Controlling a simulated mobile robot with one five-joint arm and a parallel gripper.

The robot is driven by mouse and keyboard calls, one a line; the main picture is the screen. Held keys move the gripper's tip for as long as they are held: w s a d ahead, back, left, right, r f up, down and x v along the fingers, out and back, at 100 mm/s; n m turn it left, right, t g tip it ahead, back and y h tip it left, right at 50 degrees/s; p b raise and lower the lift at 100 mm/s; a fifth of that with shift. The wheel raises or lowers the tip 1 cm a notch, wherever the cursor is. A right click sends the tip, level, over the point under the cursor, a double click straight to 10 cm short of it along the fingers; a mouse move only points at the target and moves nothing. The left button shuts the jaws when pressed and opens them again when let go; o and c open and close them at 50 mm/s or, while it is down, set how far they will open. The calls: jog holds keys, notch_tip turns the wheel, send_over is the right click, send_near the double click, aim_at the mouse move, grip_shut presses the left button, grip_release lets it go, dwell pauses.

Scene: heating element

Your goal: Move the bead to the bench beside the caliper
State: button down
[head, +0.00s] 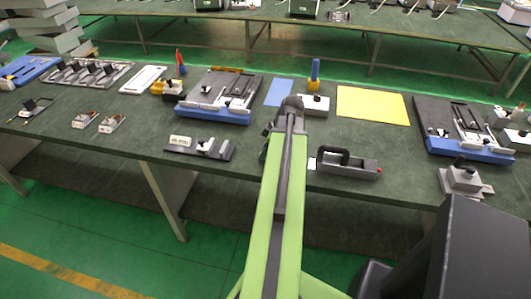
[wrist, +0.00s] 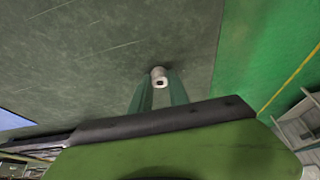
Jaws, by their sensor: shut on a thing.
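The bead (wrist: 159,77) is a small pale cylinder with a dark hole, seen in the wrist view. It sits between the tips of the two teal fingers of my gripper (wrist: 160,88), which is shut on it. The dark green bench top (wrist: 95,60) lies behind the bead; the gap between them cannot be told. In the head view my arm reaches over the bench (head: 260,165) and hides the bead and most of my gripper. I cannot pick out the caliper with certainty; a dark, long tool with a pale label (head: 200,147) lies left of my arm.
A dark handled tool with a red knob (head: 345,165) lies right of my arm. A blue-edged fixture (head: 215,108) stands behind left; a yellow sheet (head: 373,106) lies behind right. The bench's front edge is close by. Bare bench shows around the labelled tool.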

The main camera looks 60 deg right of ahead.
jog(key=c, duration=1.3)
grip_release()
jog(key=shift+f, duration=0.1)
jog(key=shift+o, duration=0.2)
jog(key=shift+s+r+p, duration=0.1)
jog(key=shift+r+p, duration=0.35)
jog(key=shift+p, duration=0.05)
jog(key=p+v, duration=1)
jog(key=v, duration=0.1)
jog(key=shift+s+r, duration=0.15)
jog(key=shift+s, duration=0.05)
jog(key=shift+d, duration=0.1)
